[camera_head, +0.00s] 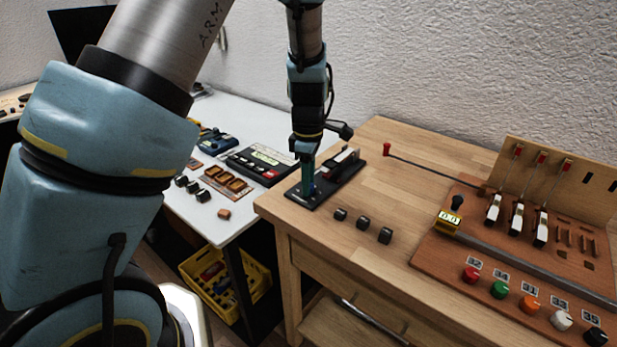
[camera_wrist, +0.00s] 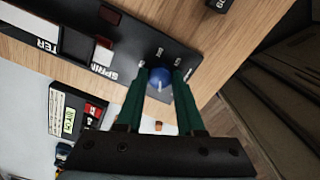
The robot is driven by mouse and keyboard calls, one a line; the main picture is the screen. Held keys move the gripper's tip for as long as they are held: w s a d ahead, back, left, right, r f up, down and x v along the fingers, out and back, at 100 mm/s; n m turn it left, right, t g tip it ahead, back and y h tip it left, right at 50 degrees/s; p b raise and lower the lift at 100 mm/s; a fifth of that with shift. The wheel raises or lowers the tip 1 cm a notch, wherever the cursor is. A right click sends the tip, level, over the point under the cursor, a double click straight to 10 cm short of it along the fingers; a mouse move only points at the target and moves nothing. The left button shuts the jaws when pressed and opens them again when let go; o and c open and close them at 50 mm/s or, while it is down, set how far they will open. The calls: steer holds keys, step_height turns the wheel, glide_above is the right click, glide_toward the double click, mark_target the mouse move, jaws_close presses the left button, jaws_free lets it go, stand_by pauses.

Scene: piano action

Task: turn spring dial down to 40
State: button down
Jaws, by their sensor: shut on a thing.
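The spring dial is a round blue knob (camera_wrist: 160,77) with a pale pointer mark, near one end of a black panel (camera_wrist: 105,22) lettered "SPRIN". Small white marks are printed around it, too small and tilted to read. My gripper (camera_head: 307,182), with dark green fingers, points down at the near end of this panel in the head view. In the wrist view one finger is on each side of the blue knob, and the jaws are shut on it. The knob is hidden behind the fingers in the head view. The panel lies flat on the wooden bench (camera_head: 375,150).
Several black blocks (camera_head: 362,222) sit on the bench in front of the panel. A red-knobbed rod (camera_head: 387,149) is to the right, then a board (camera_head: 450,250) with levers and coloured knobs. A white table (camera_head: 190,208) with devices stands left, a yellow crate (camera_head: 215,303) below.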

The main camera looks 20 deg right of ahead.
stand_by(0.4)
steer(key=c, duration=0.5)
jaws_free()
steer(key=shift+r, duration=0.1)
step_height(320, 180, up, 11)
steer(key=shift+f+b, duration=0.15)
steer(key=shift+b, duration=0.6)
steer(key=s+a+m, duration=0.1)
steer(key=a+m, duration=0.3)
steer(key=a, duration=0.6)
steer(key=s+a+f+m+t, duration=0.1)
steer(key=a+m, duration=0.2)
steer(key=a, duration=0.7)
steer(key=s+a+m, duration=0.1)
steer(key=a+m, duration=0.3)
steer(key=a, duration=0.6)
steer(key=shift+s+a+f+m+t, duration=0.3)
steer(key=shift+s+a+f, duration=0.05)
steer(key=shift+s+f, duration=0.05)
